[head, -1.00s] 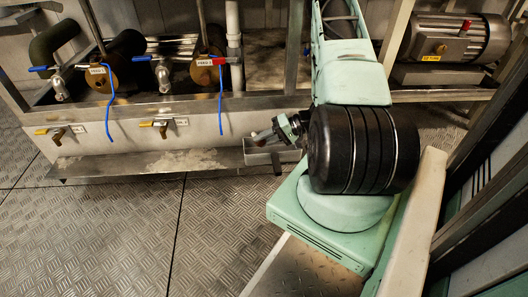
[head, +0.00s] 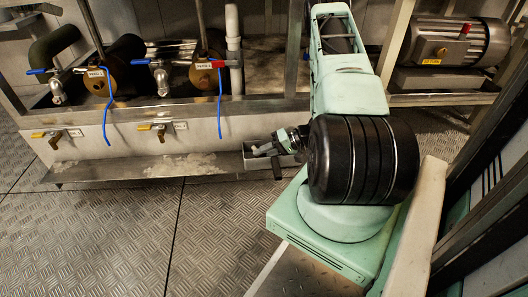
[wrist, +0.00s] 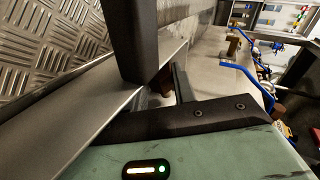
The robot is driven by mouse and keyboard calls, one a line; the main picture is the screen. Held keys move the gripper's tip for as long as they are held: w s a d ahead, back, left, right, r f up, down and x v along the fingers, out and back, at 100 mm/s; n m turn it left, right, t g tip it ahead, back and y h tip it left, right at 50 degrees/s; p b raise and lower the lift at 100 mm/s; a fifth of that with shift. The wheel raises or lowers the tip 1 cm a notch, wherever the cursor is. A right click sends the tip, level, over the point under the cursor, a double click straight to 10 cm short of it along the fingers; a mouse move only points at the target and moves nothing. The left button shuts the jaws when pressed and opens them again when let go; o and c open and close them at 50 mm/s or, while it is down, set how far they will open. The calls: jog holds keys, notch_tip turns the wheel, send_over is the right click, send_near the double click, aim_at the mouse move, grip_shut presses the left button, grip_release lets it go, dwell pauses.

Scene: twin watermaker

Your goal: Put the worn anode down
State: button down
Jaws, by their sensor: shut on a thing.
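My gripper (head: 274,147) is at the small metal tray (head: 256,162) on the front of the machine's frame, low over its open top. In the wrist view my gripper (wrist: 165,83) shows two dark fingers closed around a small brownish piece, the worn anode (wrist: 164,80). Only a bit of it shows; the near finger and gripper body hide the rest. In the head view the anode is too small and covered to make out clearly. I cannot tell whether it touches the tray floor.
A long metal ledge (head: 140,168) runs left of the tray along the machine's base. Yellow-handled valves (head: 160,125) and blue cables hang above it. The tread-plate floor (head: 120,235) in front is clear. A motor (head: 460,42) sits at the right.

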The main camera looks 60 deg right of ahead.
jog(key=c, duration=1.1)
grip_release()
jog(key=shift+c, duration=0.2)
jog(key=shift+r, duration=0.1)
jog(key=shift+r, duration=0.35)
jog(key=p+v, duration=0.7)
jog(key=v, duration=0.5)
jog(key=shift+r, duration=0.2)
jog(key=shift+s, duration=0.1)
